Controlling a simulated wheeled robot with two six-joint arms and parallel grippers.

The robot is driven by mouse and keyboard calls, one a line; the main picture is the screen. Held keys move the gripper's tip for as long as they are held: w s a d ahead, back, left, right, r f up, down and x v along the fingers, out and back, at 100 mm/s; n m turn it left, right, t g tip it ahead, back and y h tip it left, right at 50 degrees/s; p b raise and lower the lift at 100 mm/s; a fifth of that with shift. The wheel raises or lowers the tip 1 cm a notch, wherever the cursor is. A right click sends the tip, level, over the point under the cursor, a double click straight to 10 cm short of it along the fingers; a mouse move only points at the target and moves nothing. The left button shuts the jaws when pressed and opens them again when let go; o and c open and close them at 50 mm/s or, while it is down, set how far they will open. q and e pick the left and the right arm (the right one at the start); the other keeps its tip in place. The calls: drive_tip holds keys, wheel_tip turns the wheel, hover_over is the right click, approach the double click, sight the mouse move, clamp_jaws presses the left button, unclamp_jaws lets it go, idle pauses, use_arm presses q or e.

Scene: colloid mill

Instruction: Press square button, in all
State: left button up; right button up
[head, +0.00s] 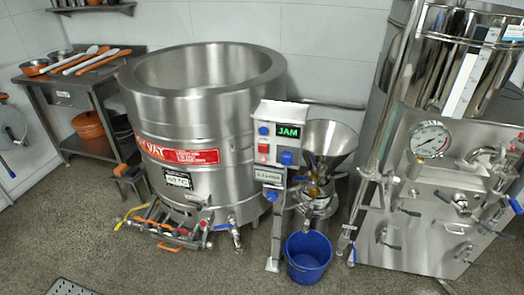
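The colloid mill's control box (277,113) stands on a post right of the large steel kettle. Its small screen (289,132) shows "JAM" in green. The mill's steel hopper (330,140) is beside the box. Neither of my grippers is in view.
A blue bucket (308,256) stands on the floor below the mill. The large kettle (190,110) is left, with pipes and valves low in front. A steel machine with a gauge (429,139) is right. A side table (66,82) is back left. The front floor is largely clear.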

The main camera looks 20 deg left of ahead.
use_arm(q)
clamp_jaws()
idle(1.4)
